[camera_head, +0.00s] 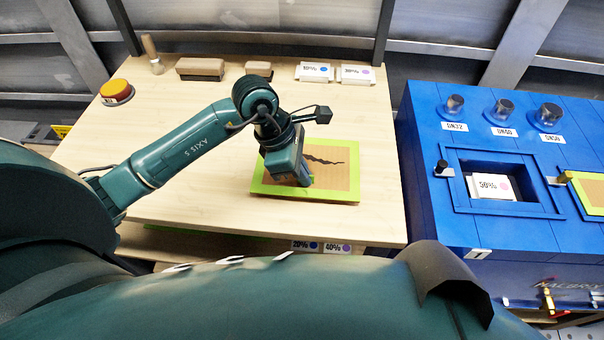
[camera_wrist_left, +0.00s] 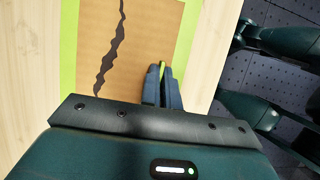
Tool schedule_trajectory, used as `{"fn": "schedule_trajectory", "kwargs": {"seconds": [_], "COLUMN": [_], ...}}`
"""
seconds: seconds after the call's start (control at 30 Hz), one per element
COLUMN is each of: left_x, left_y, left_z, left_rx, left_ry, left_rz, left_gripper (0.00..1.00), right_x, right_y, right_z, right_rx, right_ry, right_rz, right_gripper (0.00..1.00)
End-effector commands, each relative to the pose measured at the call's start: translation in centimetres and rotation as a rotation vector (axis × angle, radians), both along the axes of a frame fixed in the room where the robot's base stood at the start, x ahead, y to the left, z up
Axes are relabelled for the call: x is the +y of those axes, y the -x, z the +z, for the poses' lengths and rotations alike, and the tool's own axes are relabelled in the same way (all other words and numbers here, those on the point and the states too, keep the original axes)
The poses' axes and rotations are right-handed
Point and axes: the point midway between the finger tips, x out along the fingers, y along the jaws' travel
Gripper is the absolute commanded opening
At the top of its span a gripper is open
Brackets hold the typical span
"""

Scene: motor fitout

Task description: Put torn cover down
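The torn cover (camera_head: 335,178) is a flat brown panel with a bright green frame and a jagged black tear. It is over the right part of the wooden table, level with the top; I cannot tell whether it touches it. My left gripper (camera_head: 306,181) is at the cover's near side, pointing down. In the left wrist view the torn cover (camera_wrist_left: 150,40) fills the upper middle. There the left fingers (camera_wrist_left: 162,80) are close together with a thin green piece of the cover between them. My right gripper is not in view.
The wooden table (camera_head: 200,205) has free room left of the cover. A blue cabinet (camera_head: 425,150) with an open recess stands at the right.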

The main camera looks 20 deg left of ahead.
Motion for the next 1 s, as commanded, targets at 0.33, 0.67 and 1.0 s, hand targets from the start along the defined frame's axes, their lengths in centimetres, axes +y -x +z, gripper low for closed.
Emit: {"fn": "schedule_trajectory", "kwargs": {"seconds": [0.33,0.67,1.0], "left_x": [0.0,0.0,0.0], "left_y": [0.0,0.0,0.0], "left_z": [-1.6,-1.8,-1.5], "left_rx": [0.0,0.001,0.001], "left_ry": [0.0,0.0,0.0], "left_rz": [-0.001,-0.001,-0.001], "left_gripper": [0.0,0.21,0.25], "right_x": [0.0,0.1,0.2], "right_y": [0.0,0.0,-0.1], "right_z": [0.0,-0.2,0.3], "right_rx": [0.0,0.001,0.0], "right_ry": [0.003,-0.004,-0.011], "right_rz": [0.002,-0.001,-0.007], "right_gripper": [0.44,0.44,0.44]}}
